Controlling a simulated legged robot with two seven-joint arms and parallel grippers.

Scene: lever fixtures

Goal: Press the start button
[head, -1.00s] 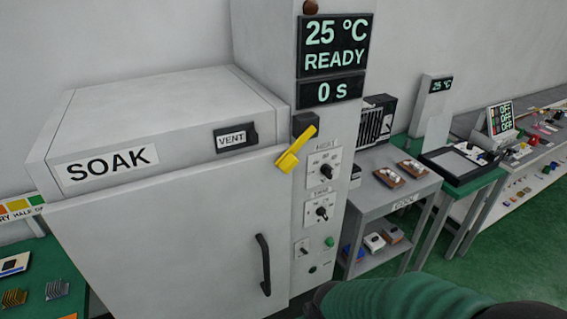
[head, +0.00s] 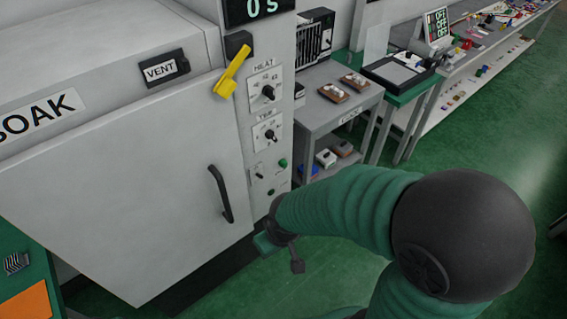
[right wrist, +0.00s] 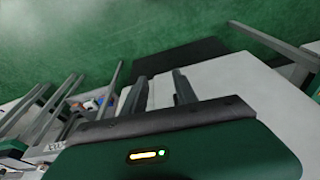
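The grey oven-like cabinet (head: 130,190) stands at the left, with its door shut. Its control column carries a small green button (head: 282,163) low on the panel, beside a small toggle switch (head: 260,172) and below two dials. I cannot read a label on the button. My right gripper (head: 288,257) is below and in front of the panel, apart from the button. In the right wrist view its two fingers (right wrist: 160,91) stand apart with nothing between them. The button cannot be made out there. My left gripper is not in view.
The door handle (head: 221,194) projects left of the panel. A grey cart (head: 340,108) stands right of the column, with trays on top. Green floor (head: 480,130) is open at the right.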

